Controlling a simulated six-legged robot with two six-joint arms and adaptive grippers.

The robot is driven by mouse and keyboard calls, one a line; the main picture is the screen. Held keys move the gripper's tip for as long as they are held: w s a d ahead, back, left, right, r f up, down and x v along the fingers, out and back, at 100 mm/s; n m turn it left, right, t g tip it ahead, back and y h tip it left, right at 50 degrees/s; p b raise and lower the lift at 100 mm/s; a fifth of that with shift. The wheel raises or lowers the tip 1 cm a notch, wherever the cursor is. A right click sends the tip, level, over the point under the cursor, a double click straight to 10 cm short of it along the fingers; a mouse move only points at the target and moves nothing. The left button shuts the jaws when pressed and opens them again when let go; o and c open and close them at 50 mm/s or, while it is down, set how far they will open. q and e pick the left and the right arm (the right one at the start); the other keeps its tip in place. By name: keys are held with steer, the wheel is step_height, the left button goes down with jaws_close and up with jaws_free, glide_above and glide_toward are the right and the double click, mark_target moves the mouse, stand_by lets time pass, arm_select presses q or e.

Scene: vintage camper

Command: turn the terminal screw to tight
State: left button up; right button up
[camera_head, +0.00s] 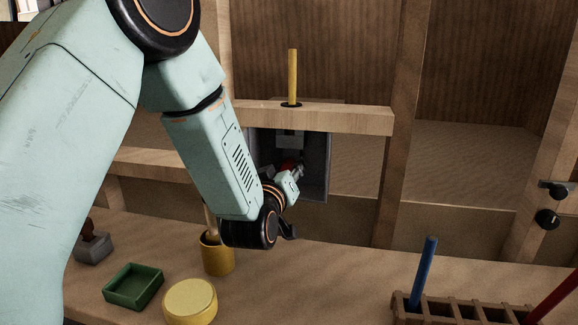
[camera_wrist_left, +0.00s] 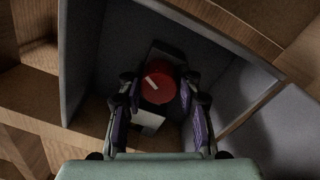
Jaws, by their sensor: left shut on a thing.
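The terminal screw, a round red knob (camera_wrist_left: 160,96) with a pale pointer mark, sits inside a grey open box (camera_head: 317,168) on the wooden wall frame. In the head view the gripper (camera_head: 294,170) partly hides the knob, and only a little red shows. My right gripper is in neither view.
A wooden rail (camera_head: 350,119) with a yellow rod (camera_head: 292,75) crosses above the box. On the counter are a mustard cup (camera_head: 218,260), a green tray (camera_head: 115,292), a yellow round container (camera_head: 190,299) and a brown rack (camera_head: 455,316) with a blue rod (camera_head: 424,268).

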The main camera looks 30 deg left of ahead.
arm_select(q)
steer(key=o, duration=1.1)
steer(key=shift+o, duration=0.2)
steer(key=s+d, duration=0.1)
steer(key=s, duration=0.6)
steer(key=shift+s+d, duration=0.2)
steer(key=shift+d, duration=0.05)
